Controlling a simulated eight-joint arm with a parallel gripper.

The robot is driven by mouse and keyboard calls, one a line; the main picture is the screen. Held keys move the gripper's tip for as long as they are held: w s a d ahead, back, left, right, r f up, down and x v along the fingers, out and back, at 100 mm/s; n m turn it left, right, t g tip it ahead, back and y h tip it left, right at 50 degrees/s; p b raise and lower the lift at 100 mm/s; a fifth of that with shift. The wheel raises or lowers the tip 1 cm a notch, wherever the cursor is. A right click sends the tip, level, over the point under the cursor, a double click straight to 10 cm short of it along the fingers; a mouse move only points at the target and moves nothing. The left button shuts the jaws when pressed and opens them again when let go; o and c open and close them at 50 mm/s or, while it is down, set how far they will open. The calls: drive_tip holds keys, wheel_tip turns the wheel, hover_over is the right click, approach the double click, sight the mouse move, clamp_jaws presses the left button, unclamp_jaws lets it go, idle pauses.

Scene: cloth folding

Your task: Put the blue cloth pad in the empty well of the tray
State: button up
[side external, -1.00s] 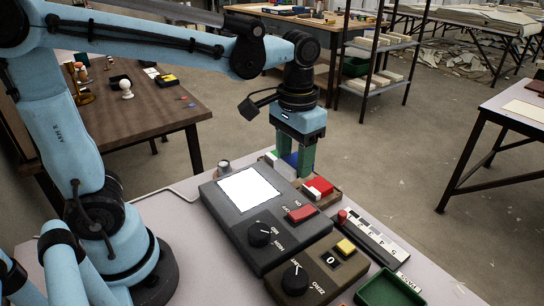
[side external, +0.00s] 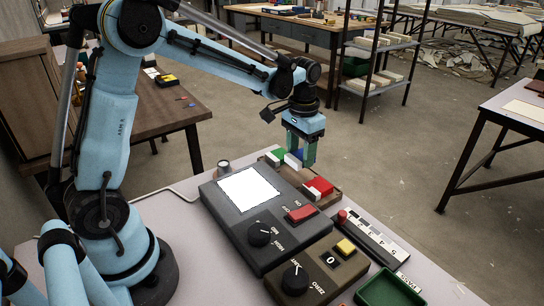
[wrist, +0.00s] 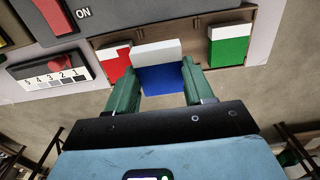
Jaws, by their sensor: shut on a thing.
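The blue cloth pad (wrist: 163,79) has a white band along one side. My gripper (wrist: 158,72) is shut on it, with one green finger at each end. In the side external view the pad (side external: 298,154) is partly hidden by my gripper (side external: 301,160). The brown tray (wrist: 256,28) holds a red-and-white pad (wrist: 116,64) and a green-and-white pad (wrist: 229,48), and the blue pad is between them in the wrist view. The blue pad overlaps the tray's near edge there. I cannot tell its exact height above the tray, and it hides part of the middle well.
A numbered strip with a red knob (side external: 372,237) and a green bin (side external: 390,290) lie to the front right. Open floor lies beyond the table edge.

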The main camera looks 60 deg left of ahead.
sight(297, 174)
drive_tip(key=shift+w+a+f, duration=0.35)
drive_tip(key=shift+a+f, duration=0.15)
drive_tip(key=shift+a, duration=0.25)
drive_tip(key=shift+a+f, duration=0.1)
drive_tip(key=shift+f, duration=1.95)
drive_tip(key=shift+f, duration=0.1)
drive_tip(key=o, duration=1)
